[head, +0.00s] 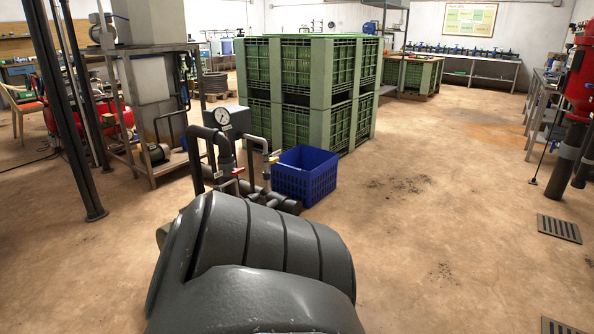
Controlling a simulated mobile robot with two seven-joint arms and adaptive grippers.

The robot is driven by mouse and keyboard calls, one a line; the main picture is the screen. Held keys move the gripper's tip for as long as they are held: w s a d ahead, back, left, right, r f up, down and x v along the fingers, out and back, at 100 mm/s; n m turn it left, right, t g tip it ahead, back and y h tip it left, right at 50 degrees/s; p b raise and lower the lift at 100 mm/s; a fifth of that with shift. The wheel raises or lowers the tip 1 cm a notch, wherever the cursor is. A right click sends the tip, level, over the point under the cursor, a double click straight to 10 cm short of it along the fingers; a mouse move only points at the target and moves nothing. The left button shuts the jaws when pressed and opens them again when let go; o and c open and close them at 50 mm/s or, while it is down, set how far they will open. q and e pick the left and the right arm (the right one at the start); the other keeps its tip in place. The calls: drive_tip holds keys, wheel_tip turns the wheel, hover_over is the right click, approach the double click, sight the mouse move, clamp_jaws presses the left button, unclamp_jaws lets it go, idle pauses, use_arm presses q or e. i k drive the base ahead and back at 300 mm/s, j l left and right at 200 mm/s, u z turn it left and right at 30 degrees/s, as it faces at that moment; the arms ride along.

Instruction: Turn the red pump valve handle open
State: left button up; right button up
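A small red handle (238,171) sits on the dark pipework (197,160) of a manifold left of the middle in the head view. It is beside a vertical pipe below a round white-faced pressure gauge (222,116). The handle is small in the picture, and I cannot tell its exact turn. Neither of my grippers is in view. The lower part of the manifold is partly hidden.
A blue crate (305,178) stands right beside the manifold. Stacked green crates (308,88) are behind it, and a metal rack (150,110) is to the left. The floor (440,190) on the right is open, with drain grates (559,228). The lower middle is blocked from close up.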

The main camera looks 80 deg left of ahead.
sight(236, 172)
drive_tip(key=u, duration=2.95)
drive_tip(key=i+l+z, duration=0.65)
drive_tip(key=i+z, duration=0.3)
drive_tip(key=i, duration=0.2)
drive_tip(key=i+l+z, duration=0.15)
drive_tip(key=i+z, duration=0.15)
drive_tip(key=i+l+u, duration=0.1)
drive_tip(key=i+u, duration=0.15)
drive_tip(key=i, duration=0.25)
drive_tip(key=i+l+u, duration=0.25)
drive_tip(key=i, duration=0.2)
drive_tip(key=i+l+u, duration=0.3)
drive_tip(key=i, duration=0.2)
drive_tip(key=i+l+u, duration=0.15)
drive_tip(key=u, duration=0.2)
drive_tip(key=i+l+u, duration=0.5)
drive_tip(key=u, duration=0.2)
